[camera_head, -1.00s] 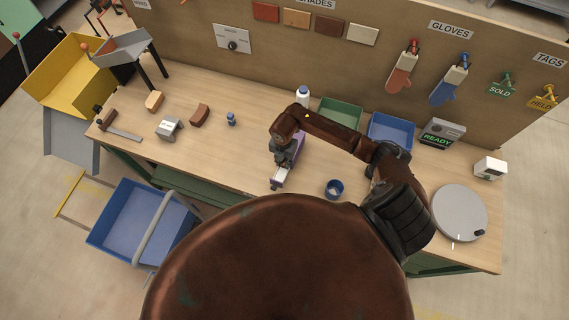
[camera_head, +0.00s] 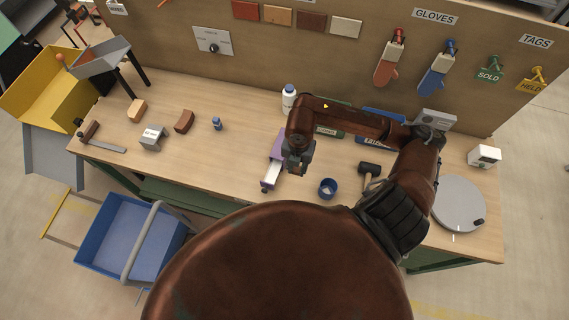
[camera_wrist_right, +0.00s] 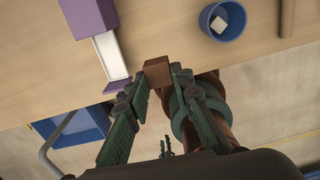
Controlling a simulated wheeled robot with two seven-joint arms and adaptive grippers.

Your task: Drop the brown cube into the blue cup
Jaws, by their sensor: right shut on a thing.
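The brown cube (camera_wrist_right: 157,71) is held between the fingertips of my right gripper (camera_wrist_right: 158,84) in the right wrist view. In the head view my right gripper (camera_head: 297,170) is above the table, left of the blue cup (camera_head: 327,189); I cannot clearly make out the cube there. The cup stands upright and shows in the right wrist view (camera_wrist_right: 207,25), with a pale cube (camera_wrist_right: 220,23) inside it. The gripper is apart from the cup. My left gripper is not in view.
A purple box (camera_wrist_right: 88,17) with a white drawer (camera_wrist_right: 111,55) pulled out is left of the gripper. A dark mallet (camera_head: 369,169) lies right of the cup. A white bottle (camera_head: 288,98), a green bin (camera_head: 331,131) and a blue bin (camera_head: 380,115) stand behind.

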